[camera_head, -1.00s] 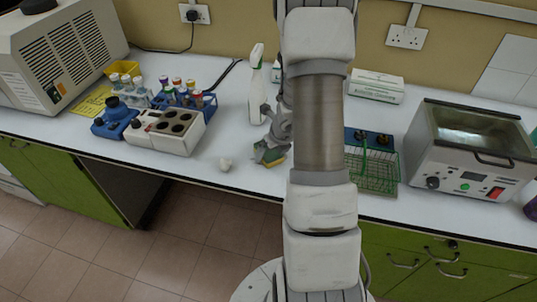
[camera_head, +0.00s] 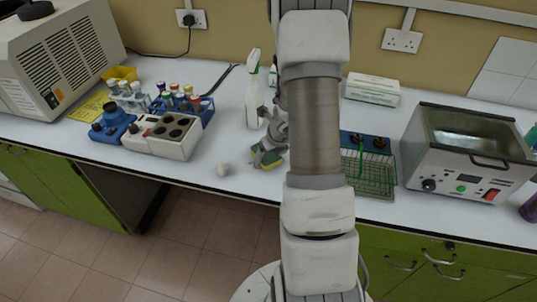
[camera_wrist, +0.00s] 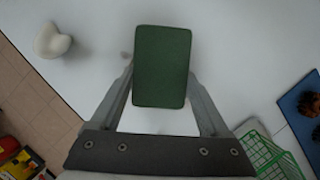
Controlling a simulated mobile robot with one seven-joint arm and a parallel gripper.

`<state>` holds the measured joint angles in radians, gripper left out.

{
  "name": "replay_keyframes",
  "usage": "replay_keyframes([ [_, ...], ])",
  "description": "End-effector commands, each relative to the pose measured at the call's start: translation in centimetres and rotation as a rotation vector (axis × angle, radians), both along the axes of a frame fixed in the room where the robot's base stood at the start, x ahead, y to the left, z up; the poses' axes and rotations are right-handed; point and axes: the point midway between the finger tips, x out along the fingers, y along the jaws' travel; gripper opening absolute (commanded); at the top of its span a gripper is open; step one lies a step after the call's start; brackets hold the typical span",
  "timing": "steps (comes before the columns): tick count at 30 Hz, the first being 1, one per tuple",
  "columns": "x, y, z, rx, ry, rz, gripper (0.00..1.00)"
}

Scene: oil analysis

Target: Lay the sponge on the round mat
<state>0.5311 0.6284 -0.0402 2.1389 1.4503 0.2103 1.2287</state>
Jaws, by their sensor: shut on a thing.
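My gripper (camera_head: 262,157) is shut on the sponge (camera_head: 272,164), which has a green face and a yellow side. In the wrist view the sponge (camera_wrist: 162,65) is a green rectangle between the two fingers, over the white bench. In the head view it is at or just above the bench near the front edge, left of my arm; I cannot tell whether it touches the bench. I cannot make out the round mat in either view; my arm hides part of the bench.
A small white object (camera_head: 222,169) is left of the sponge, also in the wrist view (camera_wrist: 52,40). A spray bottle (camera_head: 253,90) stands behind. A green wire basket (camera_head: 372,175) is to the right, beside a metal bath (camera_head: 470,150). A tube rack (camera_head: 185,105) stands left.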

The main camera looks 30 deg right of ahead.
Motion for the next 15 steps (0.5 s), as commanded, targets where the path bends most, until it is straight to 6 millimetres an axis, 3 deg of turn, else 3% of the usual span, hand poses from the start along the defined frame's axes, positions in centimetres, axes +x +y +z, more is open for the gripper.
replay_keyframes([
  [8, 0.0, 0.0, 4.1, -0.001, -0.001, 0.002, 0.2],
  [15, -5.1, -2.8, 6.9, -0.001, -0.002, -0.005, 0.2],
])
